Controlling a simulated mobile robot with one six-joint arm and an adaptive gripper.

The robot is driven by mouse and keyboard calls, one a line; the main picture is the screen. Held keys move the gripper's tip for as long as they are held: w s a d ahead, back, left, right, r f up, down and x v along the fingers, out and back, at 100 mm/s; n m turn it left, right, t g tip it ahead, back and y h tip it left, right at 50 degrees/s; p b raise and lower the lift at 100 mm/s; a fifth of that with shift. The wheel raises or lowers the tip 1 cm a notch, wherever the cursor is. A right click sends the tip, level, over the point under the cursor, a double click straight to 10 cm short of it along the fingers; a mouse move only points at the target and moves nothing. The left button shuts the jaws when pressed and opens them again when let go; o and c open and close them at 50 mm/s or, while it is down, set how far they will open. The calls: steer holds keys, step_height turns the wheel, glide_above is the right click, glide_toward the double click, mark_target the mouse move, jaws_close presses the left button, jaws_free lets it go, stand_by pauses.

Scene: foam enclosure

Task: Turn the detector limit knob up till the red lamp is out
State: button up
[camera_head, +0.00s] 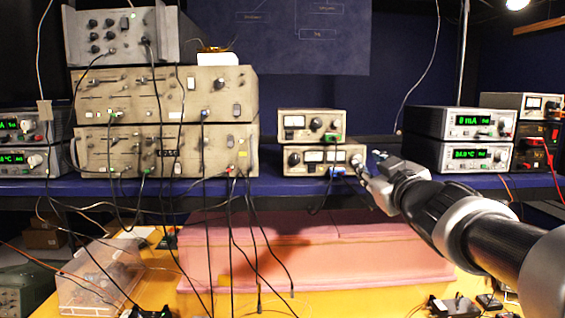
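Two small beige meter units stand stacked on the blue shelf. The upper unit (312,111) has a meter and dark knobs. The lower unit (290,172) has two meters and a dark knob (294,159) at its left. I cannot read which knob is the detector limit knob, and I cannot make out a lit red lamp. My gripper (367,164) comes in from the right, with its fingertips at the right end of the lower unit's front. They hide part of that end. I cannot tell whether it touches a knob, or whether it is open or shut.
Large beige rack units (243,92) with hanging cables stand at the left. Power supplies with green displays (455,123) stand at the right, behind my arm. Pink foam (400,235) lies below the shelf. Loose cables hang in front of the shelf.

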mark_target(358, 158)
steer(key=w, duration=0.7)
steer(key=shift+w+a, duration=0.15)
steer(key=shift+w, duration=0.2)
steer(key=shift+c, duration=0.3)
jaws_close()
